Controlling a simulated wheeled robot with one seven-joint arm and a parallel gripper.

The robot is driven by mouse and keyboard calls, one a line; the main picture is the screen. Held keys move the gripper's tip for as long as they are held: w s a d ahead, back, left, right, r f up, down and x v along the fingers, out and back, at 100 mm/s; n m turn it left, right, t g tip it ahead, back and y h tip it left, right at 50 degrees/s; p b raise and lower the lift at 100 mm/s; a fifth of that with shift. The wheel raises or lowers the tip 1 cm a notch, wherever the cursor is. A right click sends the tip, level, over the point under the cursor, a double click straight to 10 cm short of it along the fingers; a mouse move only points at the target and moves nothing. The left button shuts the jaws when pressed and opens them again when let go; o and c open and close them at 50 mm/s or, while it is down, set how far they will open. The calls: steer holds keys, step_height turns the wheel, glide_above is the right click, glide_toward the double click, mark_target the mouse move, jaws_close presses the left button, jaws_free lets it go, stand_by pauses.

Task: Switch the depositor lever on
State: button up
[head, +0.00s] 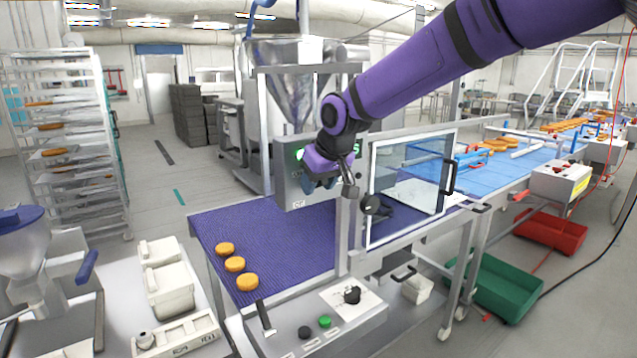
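The depositor is a steel hopper (290,85) standing behind the purple belt. A grey control box (290,190) with green lit marks and a small label at its lower edge hangs below the hopper. My gripper (319,184) is in front of this box, pointing down, and covers much of its face. Its fingers are small and dark here, so their opening cannot be made out. A short grey rod (349,190) and a round black knob (372,204) show just right of my gripper. I cannot tell which part is the lever, or whether my gripper touches it.
A clear framed guard door (412,185) stands close at the right of my gripper. Several orange rounds, one of them here (235,264), lie on the purple belt (300,235). A front panel (318,335) carries buttons and a black knob. A rack stands left.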

steer(key=v, duration=1)
steer(key=shift+r, duration=0.3)
steer(key=shift+s+d, duration=0.2)
steer(key=s+d+m+h, duration=0.3)
steer(key=s+d+m, duration=0.1)
steer(key=s+d, duration=1.35)
steer(key=s+d+f+m, duration=0.1)
steer(key=s+d+f, duration=0.1)
steer(key=s+d, duration=0.2)
steer(key=s+d+f+m, duration=0.1)
steer(key=s+d+f, duration=0.1)
steer(key=s+d, duration=0.3)
steer(key=s, duration=0.4)
steer(key=shift+f+m, duration=0.4)
